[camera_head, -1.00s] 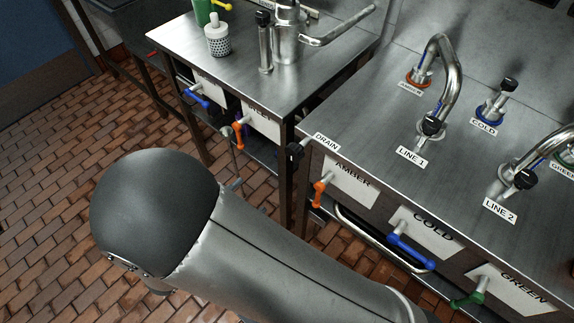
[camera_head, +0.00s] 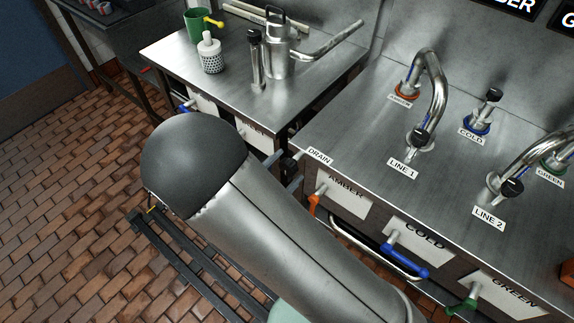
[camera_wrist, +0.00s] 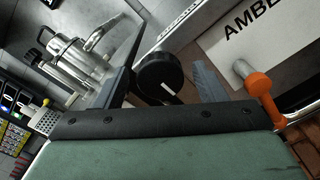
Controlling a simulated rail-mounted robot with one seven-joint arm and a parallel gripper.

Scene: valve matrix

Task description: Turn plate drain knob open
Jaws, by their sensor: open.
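The plate drain knob (camera_head: 289,163) is a black round knob on the front edge of the right steel counter, below the DRAIN label (camera_head: 319,156). In the wrist view the knob (camera_wrist: 160,74) appears between the two fingers of my gripper (camera_wrist: 166,68), with a small white mark on its face. The gripper is open, one finger on each side of the knob. I see a gap to the right finger; whether the left finger touches cannot be told. In the head view my arm hides most of the gripper.
An orange handle (camera_wrist: 262,88) on the AMBER panel (camera_head: 347,195) sits close to the right of my gripper. Blue (camera_head: 407,253) and green (camera_head: 463,304) handles follow along the front. A left table (camera_head: 225,80) holds a steel pitcher (camera_head: 277,52). Dark rails lie on the brick floor.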

